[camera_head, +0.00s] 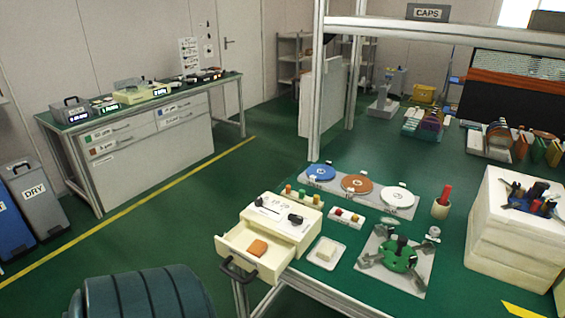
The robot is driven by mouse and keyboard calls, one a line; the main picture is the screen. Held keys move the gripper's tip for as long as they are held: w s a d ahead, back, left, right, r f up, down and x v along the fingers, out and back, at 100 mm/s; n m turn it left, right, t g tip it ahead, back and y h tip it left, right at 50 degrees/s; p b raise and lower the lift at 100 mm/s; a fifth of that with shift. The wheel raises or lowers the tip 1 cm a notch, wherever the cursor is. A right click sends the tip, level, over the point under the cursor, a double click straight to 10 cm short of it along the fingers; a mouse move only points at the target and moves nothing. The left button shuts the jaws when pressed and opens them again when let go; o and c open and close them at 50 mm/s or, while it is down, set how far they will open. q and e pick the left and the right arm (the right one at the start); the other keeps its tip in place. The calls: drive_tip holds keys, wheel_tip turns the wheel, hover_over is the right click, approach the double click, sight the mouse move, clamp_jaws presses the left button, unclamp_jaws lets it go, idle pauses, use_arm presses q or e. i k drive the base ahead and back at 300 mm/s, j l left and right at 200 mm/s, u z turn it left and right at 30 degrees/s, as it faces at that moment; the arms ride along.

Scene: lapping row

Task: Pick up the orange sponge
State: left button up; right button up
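A small orange block that looks like the orange sponge (258,248) lies in the open drawer (236,245) of a cream-coloured unit (283,222). The unit stands at the near left corner of the green-topped table. The drawer is pulled out towards the lower left, with a black handle (238,270) on its front. Neither of my grippers is in view.
A white tray with a pale block (326,252) and a grey plate with a green fixture (400,258) lie right of the unit. Three coloured discs (355,184) lie behind. A dark green ribbed object (140,295) fills the lower left foreground. Green floor is clear left of the drawer.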

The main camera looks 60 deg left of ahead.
sight(259, 247)
drive_tip(key=u, duration=1.9)
